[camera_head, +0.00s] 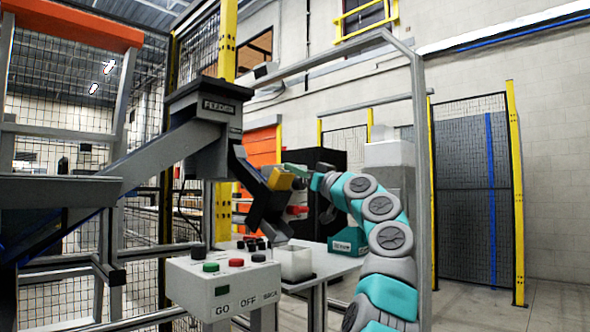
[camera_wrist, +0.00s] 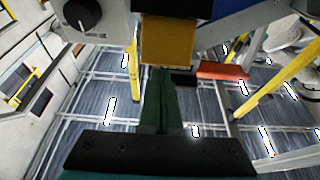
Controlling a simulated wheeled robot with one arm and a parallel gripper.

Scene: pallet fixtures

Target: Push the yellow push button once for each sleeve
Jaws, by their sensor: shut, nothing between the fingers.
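The yellow push button (camera_head: 280,180) is a block on the dark angled end of the grey machine. In the wrist view the yellow push button (camera_wrist: 181,42) is large, at the top centre. My gripper (camera_head: 298,169) is shut and empty, with its green fingers at the button's upper right. In the wrist view the tips of my gripper (camera_wrist: 163,72) are at the button's lower edge; I cannot tell whether they touch it. Several small dark pieces (camera_head: 257,244) on the table behind the control box may be the sleeves; they are too small to be sure.
A control box (camera_head: 222,288) with black, green and red knobs stands in front. A white open container (camera_head: 294,262) is on the table (camera_head: 335,264), with a teal box (camera_head: 348,243) behind. A red part (camera_head: 297,211) sits below the button. A grey frame post (camera_head: 420,190) stands right of my arm.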

